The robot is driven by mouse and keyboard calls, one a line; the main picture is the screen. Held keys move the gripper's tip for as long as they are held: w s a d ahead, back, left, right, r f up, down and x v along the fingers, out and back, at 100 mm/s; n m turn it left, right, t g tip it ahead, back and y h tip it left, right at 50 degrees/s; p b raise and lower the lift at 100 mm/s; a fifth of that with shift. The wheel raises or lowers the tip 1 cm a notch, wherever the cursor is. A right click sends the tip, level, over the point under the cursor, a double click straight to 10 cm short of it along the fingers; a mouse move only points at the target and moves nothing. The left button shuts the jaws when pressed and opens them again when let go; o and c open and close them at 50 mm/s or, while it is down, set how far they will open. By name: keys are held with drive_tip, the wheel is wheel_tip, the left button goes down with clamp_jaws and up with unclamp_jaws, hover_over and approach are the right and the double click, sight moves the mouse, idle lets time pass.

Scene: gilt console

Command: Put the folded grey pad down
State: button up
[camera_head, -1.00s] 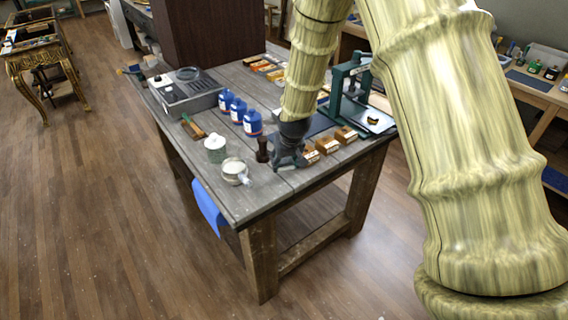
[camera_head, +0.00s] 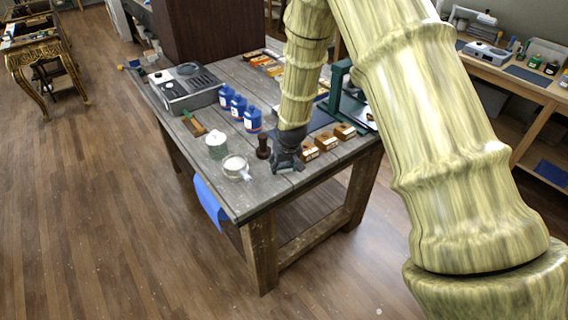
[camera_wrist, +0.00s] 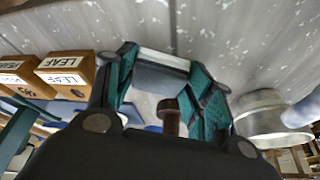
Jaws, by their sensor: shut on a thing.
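My gripper (camera_head: 287,166) is low over the near part of the wooden worktable (camera_head: 252,197), beside a dark brown turned handle (camera_head: 263,147). In the wrist view my gripper (camera_wrist: 165,75) has its green fingers on either side of the folded grey pad (camera_wrist: 160,77), a blue-grey piece with a paler edge, and is shut on it. The pad is close to the tabletop; I cannot tell whether it touches. In the head view the pad is hidden by my gripper.
Blue bottles (camera_head: 238,108) are behind. Bare tabletop lies in front, near the edge.

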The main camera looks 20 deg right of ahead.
drive_tip(key=shift+f, duration=0.15)
drive_tip(key=o, duration=0.9)
drive_tip(key=shift+r, duration=0.2)
drive_tip(key=b+v, duration=0.3)
drive_tip(key=v, duration=0.9)
